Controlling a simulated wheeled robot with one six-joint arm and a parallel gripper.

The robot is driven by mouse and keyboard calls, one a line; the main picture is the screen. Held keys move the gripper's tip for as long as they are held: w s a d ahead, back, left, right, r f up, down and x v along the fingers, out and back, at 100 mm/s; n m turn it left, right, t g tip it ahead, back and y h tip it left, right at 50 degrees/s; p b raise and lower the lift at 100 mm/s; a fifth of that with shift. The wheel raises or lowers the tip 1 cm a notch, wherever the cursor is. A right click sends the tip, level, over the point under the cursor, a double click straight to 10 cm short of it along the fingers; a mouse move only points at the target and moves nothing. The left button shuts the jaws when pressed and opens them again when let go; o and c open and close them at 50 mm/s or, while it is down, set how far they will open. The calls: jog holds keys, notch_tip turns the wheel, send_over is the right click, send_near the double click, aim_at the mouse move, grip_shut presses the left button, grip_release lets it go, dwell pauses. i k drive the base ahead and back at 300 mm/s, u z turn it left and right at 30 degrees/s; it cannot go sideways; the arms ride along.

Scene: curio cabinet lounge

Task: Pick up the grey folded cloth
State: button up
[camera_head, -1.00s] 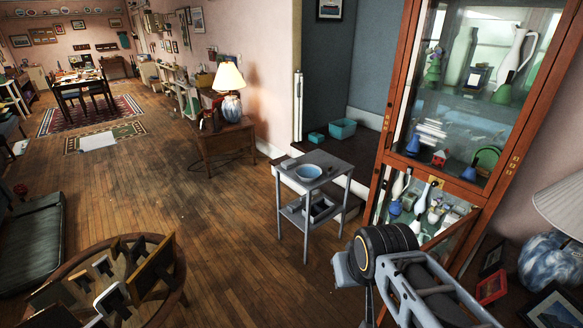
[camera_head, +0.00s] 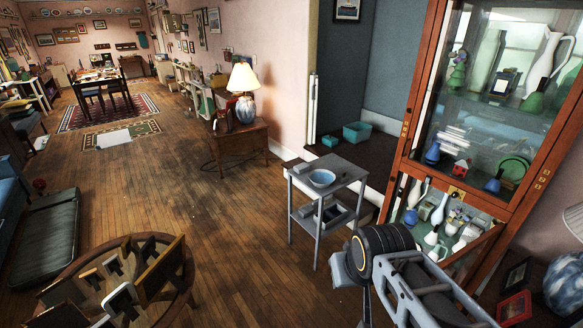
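A small grey flat item (camera_head: 301,168), which may be the grey folded cloth, lies on the top of a grey two-tier cart (camera_head: 345,171). It is at the left back of a blue bowl (camera_head: 322,178), and it is too small to tell its folds. Another grey item (camera_head: 306,210) lies on the cart's lower shelf beside a grey tray with a dark inside (camera_head: 332,214). I cannot tell which of the two is cloth. My arm shows at the bottom right, in front of the cart and cabinet.
A tall wooden glass cabinet (camera_head: 408,120) full of vases stands right of the cart. A round table (camera_head: 190,262) with picture frames is at the lower left. A side table (camera_head: 240,142) with a lamp stands behind the cart. The wooden floor (camera_head: 235,215) between is clear.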

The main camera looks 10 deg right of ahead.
aim_at(300, 169)
jog(key=u, duration=0.6)
jog(key=i, duration=3.05)
jog(key=z, duration=1.2)
jog(key=i, duration=0.6)
jog(key=z, duration=0.45)
